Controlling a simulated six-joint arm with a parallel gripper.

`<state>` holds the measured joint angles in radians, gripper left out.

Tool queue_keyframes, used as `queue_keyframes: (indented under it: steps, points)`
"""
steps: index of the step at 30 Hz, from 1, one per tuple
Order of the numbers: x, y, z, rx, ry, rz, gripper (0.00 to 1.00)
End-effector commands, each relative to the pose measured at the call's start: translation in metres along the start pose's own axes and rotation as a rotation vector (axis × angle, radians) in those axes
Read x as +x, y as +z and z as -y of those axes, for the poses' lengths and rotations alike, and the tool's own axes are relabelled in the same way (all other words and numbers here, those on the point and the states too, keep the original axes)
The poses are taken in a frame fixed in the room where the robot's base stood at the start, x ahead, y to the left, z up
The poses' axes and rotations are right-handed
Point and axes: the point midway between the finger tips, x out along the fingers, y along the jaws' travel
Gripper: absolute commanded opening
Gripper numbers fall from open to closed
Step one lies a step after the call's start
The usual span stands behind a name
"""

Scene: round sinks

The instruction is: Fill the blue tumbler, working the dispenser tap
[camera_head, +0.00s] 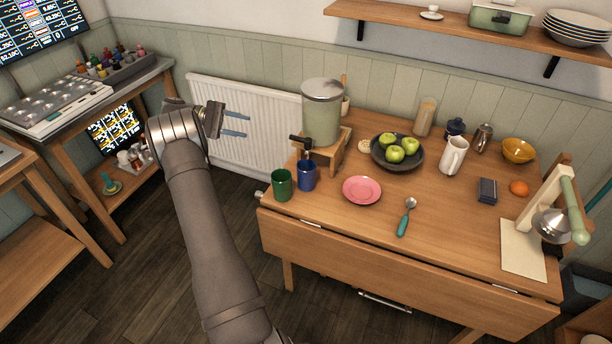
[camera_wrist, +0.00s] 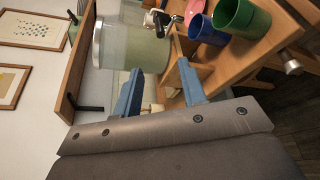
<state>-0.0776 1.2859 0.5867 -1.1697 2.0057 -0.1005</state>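The blue tumbler (camera_head: 307,178) stands upright on the wooden table, in front of the dispenser (camera_head: 321,122) and apparently below its black tap (camera_head: 303,146). The dispenser is a clear tank of pale green liquid with a grey lid, on a wooden stand. The tumbler's inside cannot be made out. In the wrist view the tumbler (camera_wrist: 205,30), tap (camera_wrist: 166,20) and dispenser (camera_wrist: 135,45) lie beyond the fingers. My gripper (camera_head: 240,125) is open and empty, in the air left of the dispenser, apart from everything; its two blue fingers show in the wrist view (camera_wrist: 160,88).
A green tumbler (camera_head: 281,185) stands close left of the blue one. A pink plate (camera_head: 362,190), a spoon (camera_head: 406,216) and a dark bowl of green apples (camera_head: 398,152) lie to the right. A radiator (camera_head: 255,115) is on the wall behind my gripper.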

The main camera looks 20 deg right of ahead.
Motion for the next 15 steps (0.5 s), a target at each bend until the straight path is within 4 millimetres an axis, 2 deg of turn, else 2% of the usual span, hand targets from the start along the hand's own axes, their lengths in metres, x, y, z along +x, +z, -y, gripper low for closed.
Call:
queue_keyframes:
  steps: [15]
  points:
    - [0.0023, 0.0044, -0.0032, 0.030, 0.041, -0.025, 0.38]
